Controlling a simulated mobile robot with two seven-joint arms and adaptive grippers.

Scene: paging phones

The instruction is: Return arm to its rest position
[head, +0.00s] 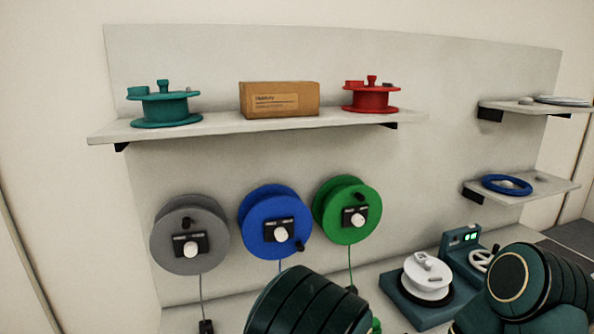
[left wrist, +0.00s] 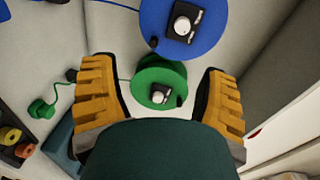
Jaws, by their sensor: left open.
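My left gripper (left wrist: 160,75) shows in the left wrist view, its two yellow ribbed fingers spread wide with nothing held between them. Beyond the gap is the green reel (left wrist: 160,75), apart from the fingers; in the head view the green reel (head: 347,215) hangs on the wall panel. In the head view my left arm (head: 308,305) rises from the bottom edge, and its gripper does not show there. My right arm (head: 525,285) is at the lower right, and its gripper is not in view.
The grey reel (head: 188,235) and blue reel (head: 274,225) hang beside the green one. Above, a shelf (head: 220,125) holds a teal reel (head: 164,106), a cardboard box (head: 279,99) and a red reel (head: 371,97). A white reel (head: 427,277) sits on a teal base below.

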